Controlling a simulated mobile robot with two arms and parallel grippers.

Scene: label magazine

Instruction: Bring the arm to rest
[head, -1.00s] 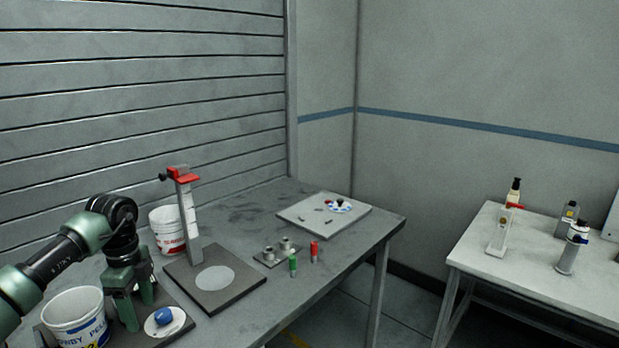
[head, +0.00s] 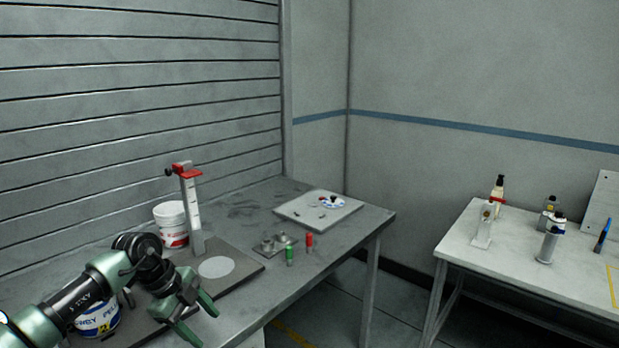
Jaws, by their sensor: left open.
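My left arm comes in from the lower left in the head view. Its green gripper (head: 196,322) is open and empty, with the two fingers spread apart near the front edge of the grey table (head: 330,255). The gripper is in front of the dark base plate and to the right of a white labelled bucket (head: 98,318), which my arm partly hides. My right arm and gripper do not show.
A label magazine post with a red top (head: 192,205) stands on a dark plate beside another bucket (head: 172,224). A green cylinder (head: 289,256) and a red cylinder (head: 309,242) stand mid-table. A pale board (head: 318,208) lies behind. A white table (head: 465,240) with bottles stands at right.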

